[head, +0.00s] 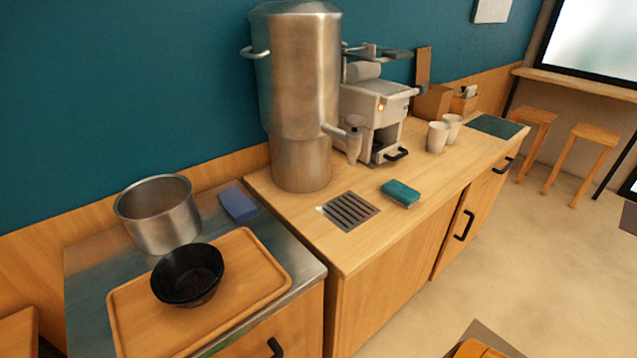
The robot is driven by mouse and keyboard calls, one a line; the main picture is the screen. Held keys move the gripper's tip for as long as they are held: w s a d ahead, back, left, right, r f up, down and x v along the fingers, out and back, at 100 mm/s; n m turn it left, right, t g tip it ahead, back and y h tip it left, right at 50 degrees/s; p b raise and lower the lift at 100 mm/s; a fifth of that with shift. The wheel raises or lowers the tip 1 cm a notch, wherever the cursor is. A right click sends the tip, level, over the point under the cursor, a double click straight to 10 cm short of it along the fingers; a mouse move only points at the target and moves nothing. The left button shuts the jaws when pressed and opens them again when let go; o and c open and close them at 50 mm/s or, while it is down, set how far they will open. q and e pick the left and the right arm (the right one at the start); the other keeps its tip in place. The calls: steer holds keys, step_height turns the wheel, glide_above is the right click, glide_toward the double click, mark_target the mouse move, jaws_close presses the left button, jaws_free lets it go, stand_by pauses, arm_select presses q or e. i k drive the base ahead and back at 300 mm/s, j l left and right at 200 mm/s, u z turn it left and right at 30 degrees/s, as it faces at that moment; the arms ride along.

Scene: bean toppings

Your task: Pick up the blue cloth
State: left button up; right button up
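A folded blue cloth (238,205) lies flat on the steel counter, between the metal pot and the edge of the wooden counter. A second folded piece, teal (400,193), lies on the wooden counter right of the drain grate; I cannot tell whether it is a cloth or a sponge. Neither of my grippers is in view, and nothing touches either piece.
A metal pot (158,215) stands left of the blue cloth. A wooden tray (255,262) with a black bowl (187,274) lies in front. A tall steel urn (298,90), a drain grate (348,211), a white machine (375,115) and two cups (437,137) are farther right.

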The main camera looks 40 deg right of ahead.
mark_target(238, 205)
steer(key=z, duration=0.75)
